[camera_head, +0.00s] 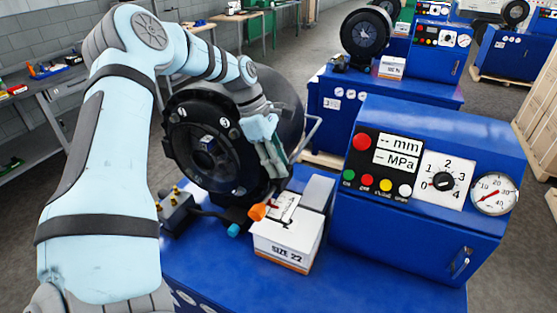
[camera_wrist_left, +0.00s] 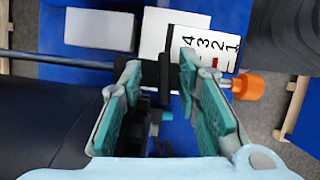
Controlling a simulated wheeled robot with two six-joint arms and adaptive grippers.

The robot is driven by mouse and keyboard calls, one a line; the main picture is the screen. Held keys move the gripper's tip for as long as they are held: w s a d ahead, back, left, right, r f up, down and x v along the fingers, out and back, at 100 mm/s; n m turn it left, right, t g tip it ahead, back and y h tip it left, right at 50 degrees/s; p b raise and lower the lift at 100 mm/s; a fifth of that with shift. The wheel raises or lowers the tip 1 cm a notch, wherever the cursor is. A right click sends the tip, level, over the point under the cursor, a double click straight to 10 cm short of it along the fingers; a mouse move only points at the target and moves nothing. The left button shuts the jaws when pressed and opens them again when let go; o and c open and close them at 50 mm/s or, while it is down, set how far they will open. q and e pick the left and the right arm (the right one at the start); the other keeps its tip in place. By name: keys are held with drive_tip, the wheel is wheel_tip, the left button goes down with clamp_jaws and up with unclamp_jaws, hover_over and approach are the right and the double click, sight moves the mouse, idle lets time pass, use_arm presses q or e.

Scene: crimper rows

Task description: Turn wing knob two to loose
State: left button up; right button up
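The black round crimper head (camera_head: 205,150) stands on the blue bench, with small white number marks on its face. I cannot tell which part is wing knob two. An orange knob (camera_head: 258,211) and a light-blue knob (camera_head: 234,229) sit low at its front; the orange knob also shows in the left wrist view (camera_wrist_left: 245,87). My left gripper (camera_head: 275,168) is beside the head's right side, pointing down. In the left wrist view its teal-padded fingers (camera_wrist_left: 160,68) are apart, with a black part (camera_wrist_left: 151,74) between them; contact is unclear. My right gripper is out of view.
A white box marked SIZE 22 (camera_head: 284,251) stands right of the head. A scale marked 1 to 4 (camera_wrist_left: 207,50) lies near the fingers. The blue control cabinet (camera_head: 400,220) with dial and gauge stands further right. A thin bar (camera_head: 305,138) curves beside the gripper.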

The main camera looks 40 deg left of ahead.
use_arm(q)
drive_tip(key=shift+s, duration=0.35)
drive_tip(key=shift+a, duration=0.1)
drive_tip(key=shift+c, duration=1.2)
drive_tip(key=shift+a, duration=0.1)
clamp_jaws()
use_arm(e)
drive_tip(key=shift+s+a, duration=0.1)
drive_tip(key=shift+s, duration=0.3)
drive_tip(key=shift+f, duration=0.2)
